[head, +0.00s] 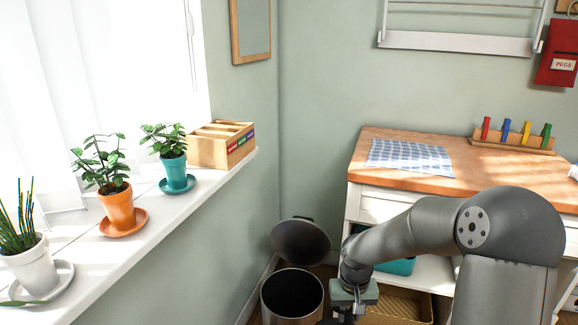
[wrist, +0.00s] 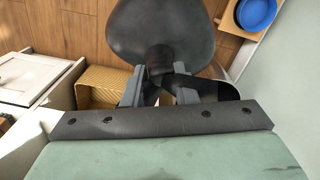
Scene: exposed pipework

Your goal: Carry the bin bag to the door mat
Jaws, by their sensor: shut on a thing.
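My gripper (wrist: 160,90) is shut on the gathered neck of the dark bin bag (wrist: 160,28) in the wrist view. The bag's full, rounded body hangs beyond the fingers, over the wooden floor. In the head view my gripper (head: 345,314) is at the bottom edge, just right of the open bin (head: 292,296), and little of the bag can be made out there. The bin's lid (head: 300,241) stands up and its inside looks dark and empty. I cannot make out a door mat in either view.
A woven tan basket (head: 397,306) is at the foot of the wooden-topped table (head: 386,178), right of my gripper. A blue bowl (wrist: 256,13) sits on a wooden stand in the wrist view. Potted plants line the windowsill (head: 160,208). Bare floor (wrist: 55,30) shows beside the bag.

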